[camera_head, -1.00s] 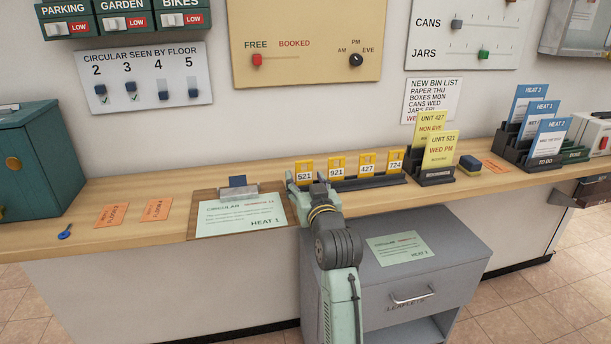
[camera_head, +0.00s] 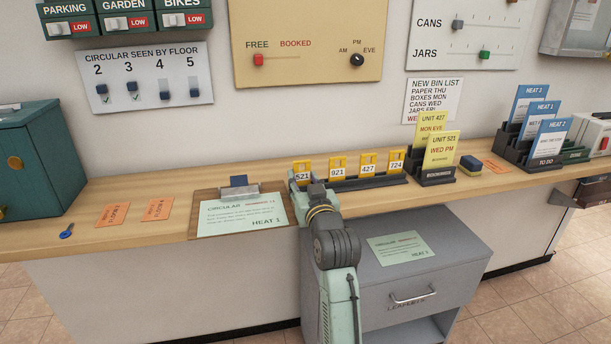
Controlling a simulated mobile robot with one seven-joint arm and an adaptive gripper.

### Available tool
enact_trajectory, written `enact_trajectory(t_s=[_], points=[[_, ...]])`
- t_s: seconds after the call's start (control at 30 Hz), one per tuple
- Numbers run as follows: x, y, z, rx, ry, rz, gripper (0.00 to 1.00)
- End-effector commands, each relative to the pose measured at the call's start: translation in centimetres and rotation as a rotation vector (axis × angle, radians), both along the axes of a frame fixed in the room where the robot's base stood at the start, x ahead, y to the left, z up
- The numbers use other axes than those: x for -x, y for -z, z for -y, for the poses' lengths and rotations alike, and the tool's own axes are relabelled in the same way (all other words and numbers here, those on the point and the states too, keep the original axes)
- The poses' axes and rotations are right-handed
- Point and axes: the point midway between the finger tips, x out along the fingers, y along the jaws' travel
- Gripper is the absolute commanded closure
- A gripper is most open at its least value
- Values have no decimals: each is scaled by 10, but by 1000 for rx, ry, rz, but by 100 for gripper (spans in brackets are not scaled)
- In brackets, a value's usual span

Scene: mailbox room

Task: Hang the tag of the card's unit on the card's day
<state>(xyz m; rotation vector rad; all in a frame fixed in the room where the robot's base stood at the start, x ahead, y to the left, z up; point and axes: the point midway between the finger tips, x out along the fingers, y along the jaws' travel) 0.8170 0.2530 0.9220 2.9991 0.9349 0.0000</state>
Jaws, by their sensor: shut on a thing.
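Yellow unit tags stand in a black rack (camera_head: 368,183) on the counter, reading 521 (camera_head: 302,168), 921 (camera_head: 337,168), 427 (camera_head: 367,164) and 724 (camera_head: 396,161). My gripper (camera_head: 302,178) is at the left end of the rack, shut on the 521 tag, whose number shows just above the fingers. My arm hides the tag's lower part. Two yellow cards stand in a dark holder: Unit 521, Wed PM (camera_head: 441,152) in front, and Unit 427, Mon Eve (camera_head: 431,124) behind. No hooks for days show clearly in this view.
A clipboard with a green circular (camera_head: 240,213) lies left of my gripper. Orange slips (camera_head: 157,208) and a blue key (camera_head: 67,231) lie further left. Blue heat cards (camera_head: 547,140) stand at right. A beige board (camera_head: 305,40) hangs above, and a grey drawer unit (camera_head: 420,270) stands below.

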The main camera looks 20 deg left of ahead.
Motion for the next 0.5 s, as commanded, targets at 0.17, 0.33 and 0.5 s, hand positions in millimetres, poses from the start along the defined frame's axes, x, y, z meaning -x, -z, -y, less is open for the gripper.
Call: enact_trajectory(t_s=[0.17,0.33,0.5], points=[[-6,-2,11,1,25,3,88],[-6,-8,12,1,27,6,88],[-6,-14,11,0,24,6,89]])
